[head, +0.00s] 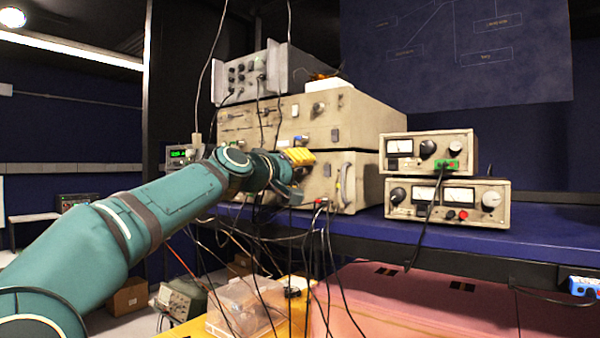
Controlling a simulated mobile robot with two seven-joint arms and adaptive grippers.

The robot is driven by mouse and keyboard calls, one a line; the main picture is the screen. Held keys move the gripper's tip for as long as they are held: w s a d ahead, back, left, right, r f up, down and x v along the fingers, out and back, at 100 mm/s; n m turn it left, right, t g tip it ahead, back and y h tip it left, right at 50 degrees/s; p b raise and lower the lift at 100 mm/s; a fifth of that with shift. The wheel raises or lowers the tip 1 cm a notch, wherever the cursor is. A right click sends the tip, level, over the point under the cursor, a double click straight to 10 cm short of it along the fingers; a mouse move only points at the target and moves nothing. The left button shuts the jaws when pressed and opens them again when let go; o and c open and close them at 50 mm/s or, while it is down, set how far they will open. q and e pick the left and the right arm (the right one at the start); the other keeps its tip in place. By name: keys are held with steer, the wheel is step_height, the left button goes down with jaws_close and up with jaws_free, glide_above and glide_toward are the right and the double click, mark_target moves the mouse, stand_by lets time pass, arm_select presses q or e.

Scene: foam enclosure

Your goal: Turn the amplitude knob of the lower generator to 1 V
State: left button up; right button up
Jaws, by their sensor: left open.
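Two wide beige instruments are stacked on the blue bench. My teal left arm comes in from the left, and my left gripper (297,178) is open and empty in front of the lower unit's face. It hides much of the left part of that face. I cannot tell whether it touches the panel. No knob marking or amplitude reading is legible. My right gripper is not in view.
Two smaller meter units, the upper (430,150) and the lower (447,199), stand to the right on the bench (480,238). A grey instrument (255,74) tops the beige stack. Black and red cables hang around my gripper and the bench edge. A clear box (243,308) sits below.

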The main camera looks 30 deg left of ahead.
arm_select(q)
steer(key=s, duration=1.1)
steer(key=shift+a, duration=0.35)
